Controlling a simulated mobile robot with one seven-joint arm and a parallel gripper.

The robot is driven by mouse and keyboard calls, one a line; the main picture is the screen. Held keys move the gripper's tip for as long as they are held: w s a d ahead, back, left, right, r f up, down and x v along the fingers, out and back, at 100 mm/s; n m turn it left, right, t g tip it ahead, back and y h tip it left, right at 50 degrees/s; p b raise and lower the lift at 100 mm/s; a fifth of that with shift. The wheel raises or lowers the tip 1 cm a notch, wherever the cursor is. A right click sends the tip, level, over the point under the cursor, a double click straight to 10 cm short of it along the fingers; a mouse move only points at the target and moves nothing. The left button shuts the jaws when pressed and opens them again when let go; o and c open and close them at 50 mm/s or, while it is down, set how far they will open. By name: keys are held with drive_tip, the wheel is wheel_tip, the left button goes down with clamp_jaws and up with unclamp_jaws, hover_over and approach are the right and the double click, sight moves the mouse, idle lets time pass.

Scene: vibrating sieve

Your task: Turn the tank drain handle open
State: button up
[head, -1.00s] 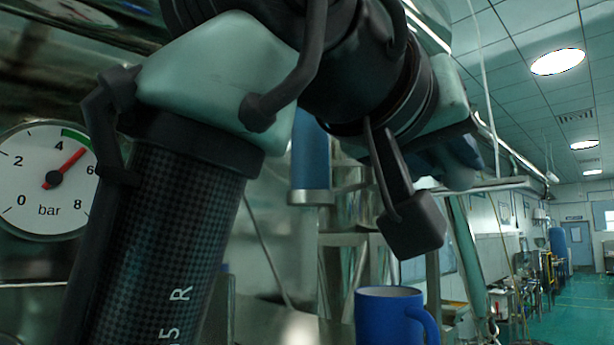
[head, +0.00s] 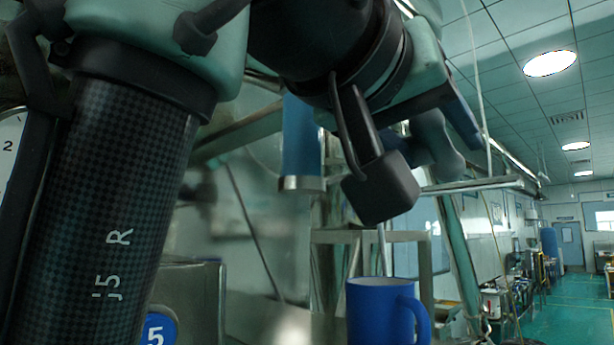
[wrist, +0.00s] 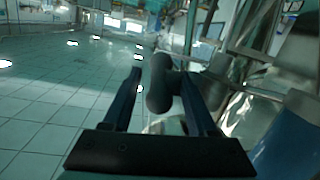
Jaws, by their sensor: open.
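A dark grey, rounded T-shaped handle (wrist: 160,85) shows in the wrist view; I take it for the drain handle. My gripper (wrist: 162,78) is open, with one finger on each side of the handle's thick end. A gap shows beside the fingers, and I cannot tell whether either touches it. In the head view a grey rounded part (head: 436,148), which looks like the same handle, shows beyond my wrist next to a dark blue finger. My arm hides much of that area. The handle's mount and the drain outlet cannot be made out.
A blue mug (head: 380,312) stands below my wrist in the head view. A blue cylinder with a metal end (head: 302,142) is left of my wrist. A metal box with a blue 5 label (head: 157,329) is at lower left.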

drive_tip(key=b+v, duration=0.4)
drive_tip(key=v, duration=0.7)
drive_tip(key=shift+f, duration=0.1)
